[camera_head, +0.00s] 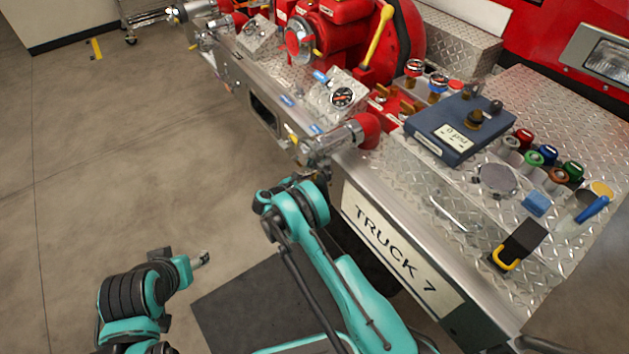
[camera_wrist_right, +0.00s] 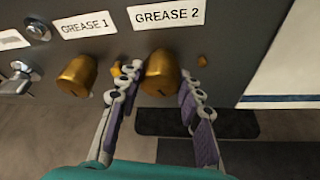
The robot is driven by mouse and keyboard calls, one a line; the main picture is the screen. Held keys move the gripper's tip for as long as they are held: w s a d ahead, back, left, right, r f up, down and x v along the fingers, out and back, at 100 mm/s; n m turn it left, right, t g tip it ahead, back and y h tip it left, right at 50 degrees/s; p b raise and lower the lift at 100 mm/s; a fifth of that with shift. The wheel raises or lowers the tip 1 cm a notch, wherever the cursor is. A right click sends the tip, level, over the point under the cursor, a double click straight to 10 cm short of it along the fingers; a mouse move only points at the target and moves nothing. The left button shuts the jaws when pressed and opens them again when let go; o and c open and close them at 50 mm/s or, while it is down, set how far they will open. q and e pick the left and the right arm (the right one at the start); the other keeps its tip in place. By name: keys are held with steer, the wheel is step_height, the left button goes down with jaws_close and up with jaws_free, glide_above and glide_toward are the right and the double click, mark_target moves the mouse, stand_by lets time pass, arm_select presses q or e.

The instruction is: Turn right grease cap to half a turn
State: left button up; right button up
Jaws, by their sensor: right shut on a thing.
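The right grease cap (camera_wrist_right: 162,74) is a brass knob under the GREASE 2 label (camera_wrist_right: 167,15) in the right wrist view. My right gripper (camera_wrist_right: 159,82) has its fingers on either side of this cap and is shut on it. The left grease cap (camera_wrist_right: 77,76), a similar brass knob, sits under the GREASE 1 label (camera_wrist_right: 85,24), apart from the fingers. In the head view, the bumper hides both caps. My left gripper (camera_head: 202,258) hangs over the floor at lower left, away from the bumper; its opening is too small to tell.
The truck bumper (camera_head: 385,235) with its TRUCK 7 plate runs diagonally across the head view. A red-collared hose fitting (camera_head: 345,137) is above my right arm. A blue box (camera_head: 455,125) and several coloured caps stand on the deck.

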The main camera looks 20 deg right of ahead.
steer(key=m+t, duration=0.2)
steer(key=m, duration=0.1)
stand_by(0.4)
stand_by(0.5)
steer(key=o, duration=1.1)
steer(key=shift+o, duration=0.2)
steer(key=v, duration=1.2)
steer(key=shift+s, duration=0.2)
steer(key=shift+f, duration=0.15)
